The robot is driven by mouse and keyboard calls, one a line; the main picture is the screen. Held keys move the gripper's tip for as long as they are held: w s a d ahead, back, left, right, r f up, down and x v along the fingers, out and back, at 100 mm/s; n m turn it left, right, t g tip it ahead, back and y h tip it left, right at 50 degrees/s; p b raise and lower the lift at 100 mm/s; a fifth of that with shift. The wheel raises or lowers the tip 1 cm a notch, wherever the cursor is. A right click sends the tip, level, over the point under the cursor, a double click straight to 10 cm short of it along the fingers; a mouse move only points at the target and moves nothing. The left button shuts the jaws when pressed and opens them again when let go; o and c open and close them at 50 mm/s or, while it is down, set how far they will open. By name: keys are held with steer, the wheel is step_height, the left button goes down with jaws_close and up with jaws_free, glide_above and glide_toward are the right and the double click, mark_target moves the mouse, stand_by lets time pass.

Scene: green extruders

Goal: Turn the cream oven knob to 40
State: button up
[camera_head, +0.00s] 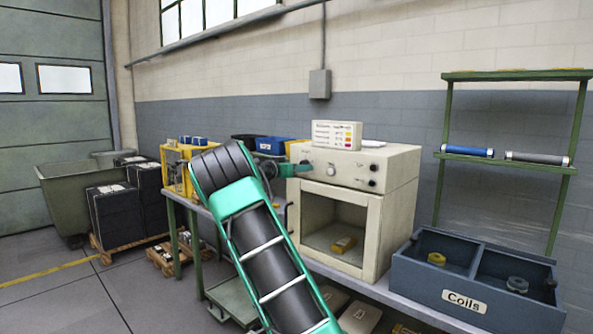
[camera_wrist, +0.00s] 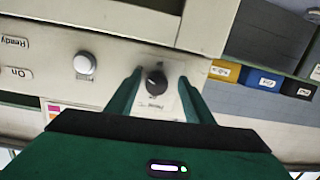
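My gripper (camera_head: 303,169) is at the left end of that panel. In the wrist view my gripper (camera_wrist: 160,78) is open, with one finger on each side of a dark round knob (camera_wrist: 155,82). A gap shows between the knob and each finger. Small markings surround the knob, too small to read. A pale round button (camera_wrist: 84,64) sits beside it on the panel, near labels reading Ready and On.
A box with coloured marks (camera_head: 336,135) stands on the oven. A blue Coils bin (camera_head: 465,299) is right of the oven. A yellow block (camera_head: 343,244) lies inside the chamber.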

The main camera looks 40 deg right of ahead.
steer(key=shift+r, duration=0.2)
steer(key=shift+s, duration=0.1)
steer(key=s+a, duration=0.1)
steer(key=a, duration=0.9)
steer(key=shift+a+r, duration=0.3)
steer(key=shift+r, duration=0.1)
steer(key=shift+s, duration=0.15)
